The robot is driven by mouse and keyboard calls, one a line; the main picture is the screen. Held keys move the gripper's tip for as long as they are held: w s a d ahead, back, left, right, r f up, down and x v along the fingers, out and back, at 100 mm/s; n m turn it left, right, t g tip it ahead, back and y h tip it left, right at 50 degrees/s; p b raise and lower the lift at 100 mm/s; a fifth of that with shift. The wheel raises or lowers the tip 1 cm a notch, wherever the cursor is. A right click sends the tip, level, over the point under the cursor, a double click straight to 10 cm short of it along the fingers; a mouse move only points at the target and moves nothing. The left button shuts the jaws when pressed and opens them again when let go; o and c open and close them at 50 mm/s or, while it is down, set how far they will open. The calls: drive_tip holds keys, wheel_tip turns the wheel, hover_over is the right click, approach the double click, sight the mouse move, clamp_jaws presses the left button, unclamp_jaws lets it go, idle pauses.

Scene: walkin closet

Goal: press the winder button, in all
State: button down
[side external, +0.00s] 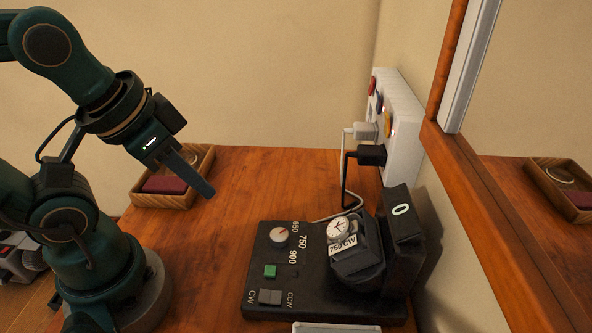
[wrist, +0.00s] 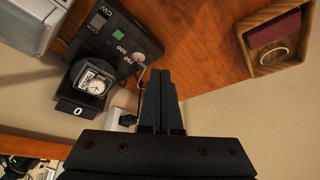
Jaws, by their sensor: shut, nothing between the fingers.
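The watch winder (side external: 262,284) is a black box on the wooden table, and it also shows in the wrist view (wrist: 98,50). The green button also shows in the wrist view (wrist: 119,35). A watch (side external: 341,230) with a "750 CW" label sits in the holder, and a display (side external: 401,209) reads 0. My gripper (side external: 205,190) is shut and empty, up and left of the winder, touching nothing.
A wooden tray (side external: 190,199) with a dark red item stands at the back left. A white power strip (side external: 404,130) with plugs is on the wall, its cables running down behind the winder. A wood-framed mirror (side external: 490,215) is at right. The table's middle is clear.

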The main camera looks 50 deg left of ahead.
wheel_tip(320, 180, up, 3)
drive_tip(key=a+m+g+y, duration=0.1)
drive_tip(key=a+g, duration=0.1)
drive_tip(key=m+g+y, duration=0.3)
drive_tip(key=m+y, duration=0.5)
drive_tip(key=m, duration=0.1)
hover_over(271, 271)
drive_tip(key=d, duration=0.1)
wheel_tip(271, 271, down, 4)
drive_tip(key=shift+w+f, duration=0.1)
drive_tip(key=shift+w, duration=0.05)
drive_tip(key=shift+f, duration=4.4)
drive_tip(key=shift+f, duration=0.15)
drive_tip(key=shift+f, duration=0.3)
